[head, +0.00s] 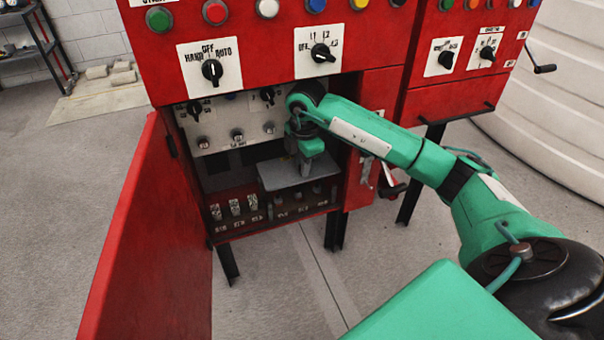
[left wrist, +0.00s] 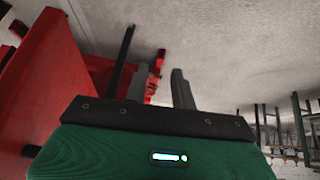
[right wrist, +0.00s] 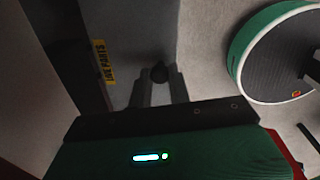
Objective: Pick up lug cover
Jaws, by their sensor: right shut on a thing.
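The lug cover (head: 277,177) is a flat grey plate inside the open red cabinet, above a row of terminals. In the right wrist view, the grey cover (right wrist: 145,30) bears a yellow "LIVE PARTS" label and a dark round knob (right wrist: 159,73). My right gripper (head: 306,165) reaches into the cabinet from the right and points down at the plate. In the right wrist view its fingers (right wrist: 160,88) are closed around the knob. My left gripper (left wrist: 159,88) is empty with its fingers apart, and is outside the head view.
The cabinet's red door (head: 150,235) stands open on the left. Terminals (head: 235,208) line the cabinet's lower edge. Knobs and buttons (head: 238,135) sit on the panel behind. A second red cabinet (head: 440,100) stands to the right. The floor in front (head: 275,280) is clear.

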